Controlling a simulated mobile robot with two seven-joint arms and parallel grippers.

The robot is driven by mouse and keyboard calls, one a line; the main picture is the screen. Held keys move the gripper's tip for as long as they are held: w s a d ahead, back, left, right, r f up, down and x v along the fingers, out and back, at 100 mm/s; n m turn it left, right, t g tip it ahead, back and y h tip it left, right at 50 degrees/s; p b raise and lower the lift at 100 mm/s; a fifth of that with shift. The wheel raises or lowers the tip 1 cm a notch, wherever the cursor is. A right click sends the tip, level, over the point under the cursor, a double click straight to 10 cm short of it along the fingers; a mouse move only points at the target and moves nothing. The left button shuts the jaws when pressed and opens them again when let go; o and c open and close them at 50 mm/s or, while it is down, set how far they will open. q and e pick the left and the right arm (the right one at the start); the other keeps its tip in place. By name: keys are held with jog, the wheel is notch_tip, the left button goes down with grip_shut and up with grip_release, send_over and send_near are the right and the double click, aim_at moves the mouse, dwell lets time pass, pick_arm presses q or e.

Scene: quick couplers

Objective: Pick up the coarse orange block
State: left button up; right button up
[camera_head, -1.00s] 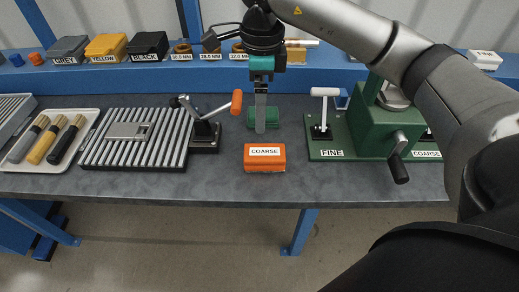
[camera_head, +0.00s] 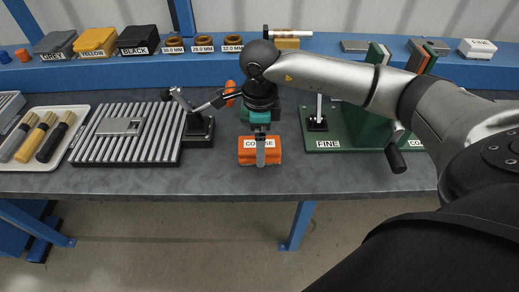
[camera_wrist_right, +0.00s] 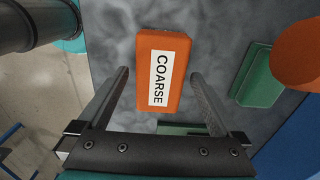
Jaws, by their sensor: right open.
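The coarse orange block (camera_head: 246,157) lies near the front edge of the grey bench, with a white label reading COARSE. In the head view my right gripper (camera_head: 260,158) hangs over the block and hides part of its label. In the right wrist view the block (camera_wrist_right: 163,72) lies on the bench ahead of the open, empty jaws (camera_wrist_right: 160,82), roughly between the finger lines. I cannot tell how high the fingertips are above it. My left gripper is not in view.
A green block (camera_wrist_right: 258,78) lies just behind the orange one. An orange-handled toggle clamp (camera_head: 199,128) stands to the left beside a ribbed plate (camera_head: 88,150). A green FINE fixture (camera_head: 340,143) with a black-handled lever stands to the right.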

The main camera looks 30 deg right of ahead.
jog(key=shift+f, duration=0.6)
jog(key=c, duration=1.5)
jog(key=shift+r, duration=0.15)
notch_tip(320, 180, up, 20)
jog(key=p, duration=0.2)
jog(key=shift+p, duration=0.35)
